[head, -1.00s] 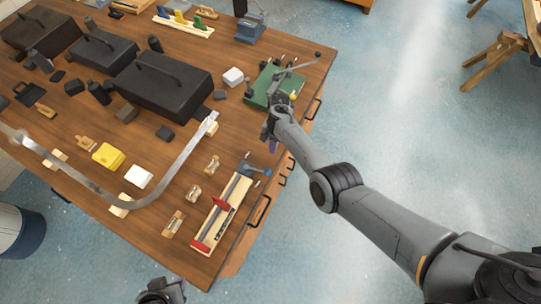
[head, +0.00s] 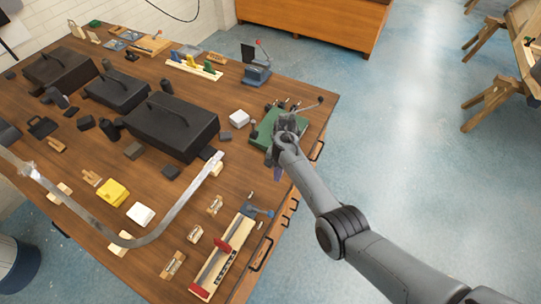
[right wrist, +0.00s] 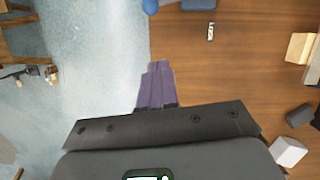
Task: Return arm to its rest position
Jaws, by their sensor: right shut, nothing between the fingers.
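My right arm reaches in from the lower right in the head view. Its gripper (head: 277,172) is over the right edge of the wooden workbench (head: 150,95), just in front of the green device (head: 264,128) there. In the right wrist view the purple fingertips (right wrist: 157,84) are together and hold nothing, above the line where the bench top meets the blue floor. My left gripper is not in the head view.
A curved metal strip (head: 190,198) crosses the bench's near part. Black cases (head: 160,130) stand behind it. A wooden jig with red clamps (head: 222,258) lies at the near right corner.

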